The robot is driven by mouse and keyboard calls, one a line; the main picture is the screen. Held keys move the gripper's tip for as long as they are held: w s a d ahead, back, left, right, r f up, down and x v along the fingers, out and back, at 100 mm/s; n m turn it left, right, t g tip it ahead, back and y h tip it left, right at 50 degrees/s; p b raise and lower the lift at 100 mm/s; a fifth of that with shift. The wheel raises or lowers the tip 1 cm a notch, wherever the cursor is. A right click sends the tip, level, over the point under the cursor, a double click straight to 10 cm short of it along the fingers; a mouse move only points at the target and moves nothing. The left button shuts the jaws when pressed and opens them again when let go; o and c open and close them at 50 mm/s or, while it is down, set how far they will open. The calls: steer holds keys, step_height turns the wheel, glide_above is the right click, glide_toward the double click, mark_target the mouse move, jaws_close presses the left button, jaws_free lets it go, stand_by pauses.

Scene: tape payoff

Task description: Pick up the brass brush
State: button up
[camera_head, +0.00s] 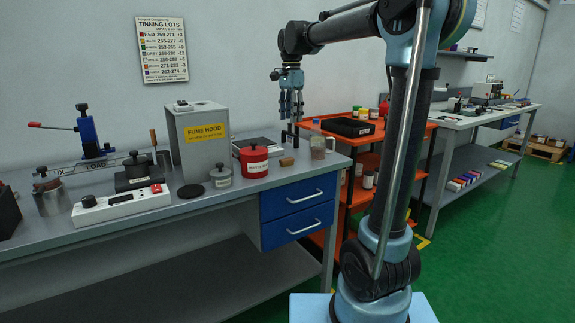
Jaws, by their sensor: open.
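My gripper (291,112) points down above the right end of the grey workbench (235,196). It is open and I see nothing held between its fingers. I cannot pick out the brass brush with certainty. A small brown block (287,162) lies on the bench below the gripper, right of a red lidded pot (254,162); it is too small to tell what it is. Thin dark upright shapes (296,138) show just under the gripper, and I cannot tell what they belong to. A clear jar (318,148) stands at the bench's right corner.
A grey fume hood box (199,145) stands left of the red pot, with a grey lidded pot (221,176) in front. A white device (121,203) and a blue press (88,135) are further left. An orange cart (362,150) with a black tray (348,127) stands right.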

glide_above(287, 159)
steer(key=f, duration=0.7)
steer(key=w+f, duration=0.1)
steer(key=f, duration=0.3)
steer(key=shift+d+f, duration=0.15)
steer(key=shift+f, duration=0.15)
steer(key=shift+s+f, duration=0.15)
steer(key=shift+f, duration=1.2)
steer(key=shift+s+f, duration=0.1)
steer(key=shift+f, duration=1.25)
steer(key=shift+c, duration=0.2)
steer(key=c, duration=1)
